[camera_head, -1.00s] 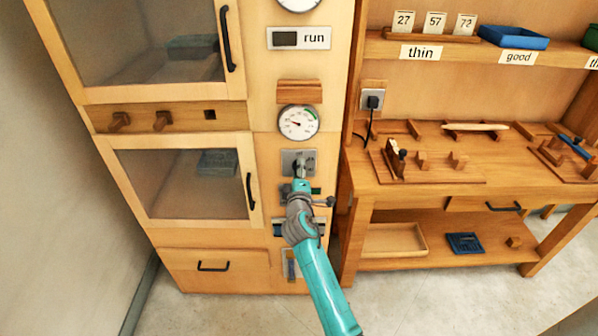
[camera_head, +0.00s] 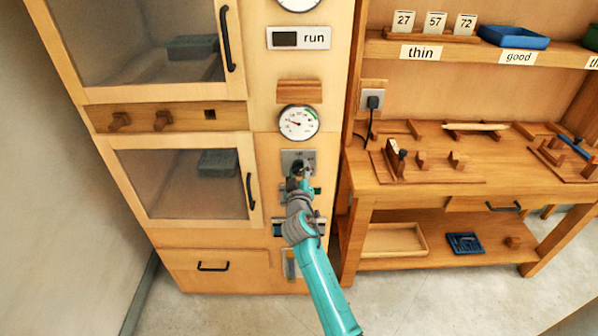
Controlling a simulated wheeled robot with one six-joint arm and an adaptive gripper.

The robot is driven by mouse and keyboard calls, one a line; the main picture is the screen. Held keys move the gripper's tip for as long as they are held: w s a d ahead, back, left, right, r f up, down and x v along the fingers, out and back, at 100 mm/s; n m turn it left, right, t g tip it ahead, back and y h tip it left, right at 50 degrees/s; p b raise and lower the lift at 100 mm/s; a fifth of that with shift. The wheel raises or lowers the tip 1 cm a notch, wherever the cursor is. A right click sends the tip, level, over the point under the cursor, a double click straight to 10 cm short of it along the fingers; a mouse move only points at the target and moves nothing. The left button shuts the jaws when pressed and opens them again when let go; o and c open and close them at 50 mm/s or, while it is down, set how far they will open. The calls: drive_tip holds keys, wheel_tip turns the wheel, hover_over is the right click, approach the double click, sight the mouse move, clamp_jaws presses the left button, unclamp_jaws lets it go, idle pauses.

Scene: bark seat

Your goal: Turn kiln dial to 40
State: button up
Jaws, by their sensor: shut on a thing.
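The kiln (camera_head: 180,232) is a pale wooden cabinet with two glazed doors and a control column on its right. A grey metal dial plate (camera_head: 308,155) sits on that column below the round gauge. My gripper (camera_head: 301,170) is at this plate, shut on the dial, which is mostly hidden behind the fingers. The marks on the plate are too small and covered to read. The round white gauge (camera_head: 298,123) has a dark needle pointing left and a green arc at its upper right.
A display labelled "run" (camera_head: 298,38) is above the gauge. Other small panels below the dial are partly covered by my arm. A workbench (camera_head: 430,215) with wooden jigs stands close on the right. The floor in front is clear.

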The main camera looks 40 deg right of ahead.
drive_tip(key=shift+m, duration=0.3)
idle(0.4)
drive_tip(key=o, duration=1.2)
drive_tip(key=shift+c, duration=0.2)
drive_tip(key=v, duration=1.2)
drive_tip(key=shift+f, duration=0.1)
